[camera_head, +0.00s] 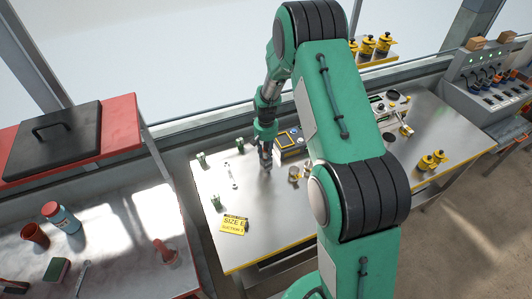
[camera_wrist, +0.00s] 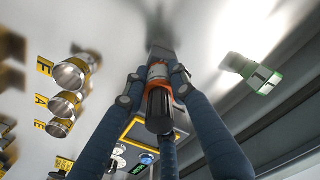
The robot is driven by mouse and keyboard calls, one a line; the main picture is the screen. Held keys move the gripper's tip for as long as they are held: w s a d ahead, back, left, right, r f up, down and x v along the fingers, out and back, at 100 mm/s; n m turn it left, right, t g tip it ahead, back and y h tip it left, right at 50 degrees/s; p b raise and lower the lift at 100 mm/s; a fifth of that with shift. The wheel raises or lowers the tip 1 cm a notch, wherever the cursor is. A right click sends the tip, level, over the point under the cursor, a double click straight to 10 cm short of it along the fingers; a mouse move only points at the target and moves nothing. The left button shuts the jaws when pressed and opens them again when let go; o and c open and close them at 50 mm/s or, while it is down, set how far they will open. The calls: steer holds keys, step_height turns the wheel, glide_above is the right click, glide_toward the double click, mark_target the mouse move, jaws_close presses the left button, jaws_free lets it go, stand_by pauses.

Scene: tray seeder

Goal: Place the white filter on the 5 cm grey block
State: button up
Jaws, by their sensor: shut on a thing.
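My gripper (camera_head: 266,162) points down over the pale table in the head view. In the wrist view my gripper (camera_wrist: 156,82) is shut on a small upright-looking cylinder (camera_wrist: 158,100) with a dark end, an orange band and a white part. I cannot tell for sure that this is the white filter. A grey block-like shape (camera_wrist: 161,52) shows just beyond the cylinder's far end; whether they touch is unclear, and its size cannot be read. In the head view the fingers hide the cylinder and the block.
A device with a yellow-framed screen (camera_head: 289,141) stands close behind my gripper. Metal cups (camera_wrist: 68,103) stand in a row beside yellow letter marks.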

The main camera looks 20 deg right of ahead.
mark_target(266, 143)
steer(key=o, duration=1.1)
step_height(266, 143, up, 12)
steer(key=shift+r+p, duration=0.15)
steer(key=shift+p, duration=0.3)
